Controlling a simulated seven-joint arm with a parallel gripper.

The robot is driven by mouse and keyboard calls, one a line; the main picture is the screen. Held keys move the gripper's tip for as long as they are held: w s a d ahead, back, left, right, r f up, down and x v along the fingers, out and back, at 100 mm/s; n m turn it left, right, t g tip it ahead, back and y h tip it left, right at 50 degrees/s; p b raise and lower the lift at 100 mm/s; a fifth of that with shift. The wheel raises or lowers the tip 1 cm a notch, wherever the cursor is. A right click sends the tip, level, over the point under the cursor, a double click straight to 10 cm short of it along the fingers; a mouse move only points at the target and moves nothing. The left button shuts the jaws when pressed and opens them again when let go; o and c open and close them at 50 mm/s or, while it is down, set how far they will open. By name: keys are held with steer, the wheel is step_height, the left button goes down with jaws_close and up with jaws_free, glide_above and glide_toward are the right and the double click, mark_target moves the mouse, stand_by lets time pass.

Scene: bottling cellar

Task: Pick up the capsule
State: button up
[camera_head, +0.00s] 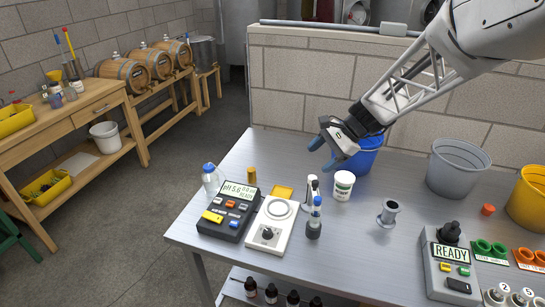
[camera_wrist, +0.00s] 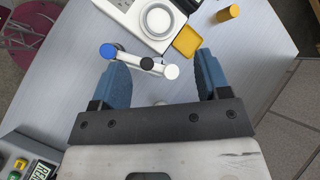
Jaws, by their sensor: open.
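A small gold cylinder, which looks like the capsule (camera_head: 251,175), stands on the grey metal table behind the pH meter. In the wrist view the capsule (camera_wrist: 228,13) shows at the top, right of centre, beyond my right finger. My gripper (camera_head: 324,153) is raised over the table's back part, right of the capsule and well apart from it. In the wrist view my gripper (camera_wrist: 160,66) has its two blue fingers wide apart with nothing held.
The pH meter (camera_head: 228,213), a white stirrer (camera_head: 271,229), a yellow square dish (camera_head: 283,191) and a clear blue-topped bottle (camera_head: 210,181) surround the capsule. A white stand (camera_head: 312,188), a blue-capped bottle (camera_head: 314,219), a white tub (camera_head: 343,187) and a blue bucket (camera_head: 362,157) lie further right.

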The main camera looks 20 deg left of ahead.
steer(key=w+a+f+m+g+y, duration=0.1)
steer(key=w+a+f+m+y, duration=0.15)
steer(key=w+a+f, duration=0.7)
steer(key=m+g+y, duration=0.1)
steer(key=m+y, duration=0.1)
steer(key=m, duration=0.2)
glide_toward(254, 169)
steer(key=shift+n, duration=0.25)
steer(key=x, duration=0.5)
steer(key=shift+w+f, duration=0.1)
steer(key=shift+f, duration=0.05)
steer(key=shift+a+y, duration=0.1)
steer(key=shift+y, duration=0.15)
steer(key=shift+a, duration=0.1)
steer(key=shift+x, duration=1.2)
steer(key=shift+f, duration=0.1)
steer(key=shift+x, duration=2.55)
steer(key=shift+c, duration=0.5)
